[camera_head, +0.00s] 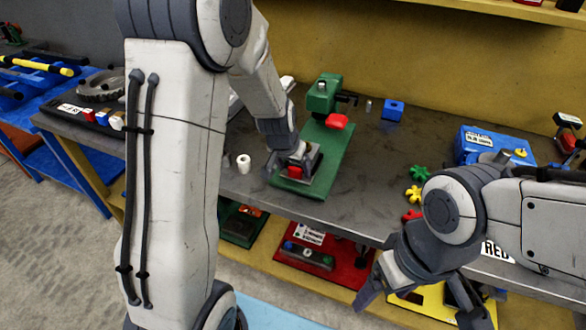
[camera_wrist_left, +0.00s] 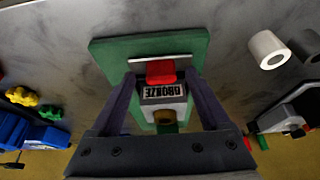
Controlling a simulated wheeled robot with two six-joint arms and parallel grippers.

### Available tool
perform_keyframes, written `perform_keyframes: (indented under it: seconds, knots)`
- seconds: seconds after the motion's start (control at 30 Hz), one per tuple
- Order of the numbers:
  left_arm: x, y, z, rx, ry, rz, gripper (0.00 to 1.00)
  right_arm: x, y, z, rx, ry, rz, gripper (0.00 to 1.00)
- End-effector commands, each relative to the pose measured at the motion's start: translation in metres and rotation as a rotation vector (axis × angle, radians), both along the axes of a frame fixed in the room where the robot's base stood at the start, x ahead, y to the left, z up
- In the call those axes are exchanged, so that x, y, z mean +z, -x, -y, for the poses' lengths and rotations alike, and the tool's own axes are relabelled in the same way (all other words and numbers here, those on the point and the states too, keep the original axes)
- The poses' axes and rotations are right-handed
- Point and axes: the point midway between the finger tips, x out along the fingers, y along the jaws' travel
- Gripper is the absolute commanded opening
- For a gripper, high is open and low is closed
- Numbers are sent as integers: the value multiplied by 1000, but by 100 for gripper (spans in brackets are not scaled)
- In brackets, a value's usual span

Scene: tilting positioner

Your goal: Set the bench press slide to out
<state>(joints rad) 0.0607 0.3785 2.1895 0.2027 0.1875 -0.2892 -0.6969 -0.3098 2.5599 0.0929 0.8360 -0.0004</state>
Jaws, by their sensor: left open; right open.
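The green bench press (camera_head: 323,97) stands on the grey bench, with a red part at its head. Its green base plate (camera_head: 334,150) runs toward the bench's front edge. The slide, a pale metal plate (camera_wrist_left: 145,66) with a red grip (camera_wrist_left: 161,72), is at the front end of the base; the red grip also shows in the head view (camera_head: 295,171). A label reading BRONZE (camera_wrist_left: 163,91) is beside the grip. My left gripper (camera_wrist_left: 160,80) is open, with a finger on each side of the grip; contact is unclear. My right gripper (camera_head: 420,306) is open and empty, before the bench.
A white cylinder (camera_head: 243,163) stands left of the press. A blue block (camera_head: 393,110) is behind right. Green, yellow and red knobs and a blue box (camera_head: 488,146) are at the right. A lower shelf holds a red tray (camera_head: 345,272).

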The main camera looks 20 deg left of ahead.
Motion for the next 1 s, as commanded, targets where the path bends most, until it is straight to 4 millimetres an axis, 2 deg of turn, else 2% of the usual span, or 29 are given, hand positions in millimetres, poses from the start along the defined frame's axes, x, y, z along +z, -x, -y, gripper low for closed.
perform_keyframes:
  seconds: [0.2,0.43,0.6,1.0]
  knots:
    - [42,17,-3,4,-1,5,80,5,0,0,0,0,0,80]
    - [76,32,-3,4,-1,2,80,5,0,0,0,0,0,80]
    - [86,37,-3,2,-2,-2,80,5,0,0,0,0,0,80]
    - [86,37,-3,2,0,-3,80,5,0,0,0,0,0,80]
